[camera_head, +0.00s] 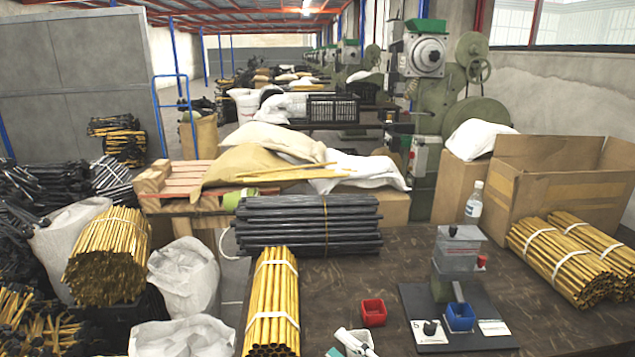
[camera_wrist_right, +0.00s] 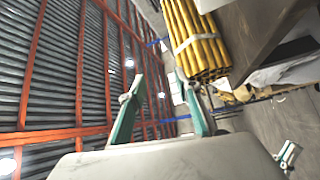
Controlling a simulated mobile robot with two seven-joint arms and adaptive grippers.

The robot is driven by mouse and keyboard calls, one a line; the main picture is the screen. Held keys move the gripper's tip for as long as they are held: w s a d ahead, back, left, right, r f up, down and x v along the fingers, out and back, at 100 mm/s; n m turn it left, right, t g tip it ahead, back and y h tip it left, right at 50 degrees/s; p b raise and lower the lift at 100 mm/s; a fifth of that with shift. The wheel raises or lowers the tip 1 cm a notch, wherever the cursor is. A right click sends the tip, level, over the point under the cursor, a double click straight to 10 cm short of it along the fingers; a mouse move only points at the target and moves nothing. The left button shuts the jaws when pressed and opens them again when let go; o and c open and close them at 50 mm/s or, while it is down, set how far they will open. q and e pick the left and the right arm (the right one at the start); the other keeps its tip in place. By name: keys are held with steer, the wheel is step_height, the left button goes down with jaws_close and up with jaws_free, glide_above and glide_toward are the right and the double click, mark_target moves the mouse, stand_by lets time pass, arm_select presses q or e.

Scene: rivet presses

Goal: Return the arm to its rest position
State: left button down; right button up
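My right gripper (camera_wrist_right: 160,85) shows in the right wrist view with two teal fingers apart and nothing between them. In the head view, a small white and green part that looks like this gripper (camera_head: 351,342) shows at the bottom edge, right of a bundle of yellow rods (camera_head: 272,300). That bundle also shows in the wrist view (camera_wrist_right: 195,40), beyond the right finger and close to the table edge. Most of my right arm is out of the head view.
A dark table (camera_head: 400,250) holds a small press (camera_head: 458,260) with a blue bin (camera_head: 460,317), a red bin (camera_head: 373,312), dark rods (camera_head: 308,225) and a bottle (camera_head: 474,203). More yellow bundles (camera_head: 560,258) and a cardboard box (camera_head: 560,180) stand right.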

steer(key=s+d+f+m+g+h+p, duration=0.1)
steer(key=s+d+f+m+h, duration=0.5)
steer(key=s+f+m, duration=0.4)
steer(key=s+d+f+m+g+h+p, duration=0.1)
steer(key=s+d+f+m+g+h, duration=0.1)
steer(key=s+d+f+m+h, duration=0.4)
steer(key=s+d+f+m, duration=0.2)
steer(key=s+f+m, duration=0.2)
steer(key=s, duration=0.1)
steer(key=shift+s+d+f+m, duration=0.15)
steer(key=shift+d+f+m, duration=0.05)
steer(key=shift+d+m, duration=0.15)
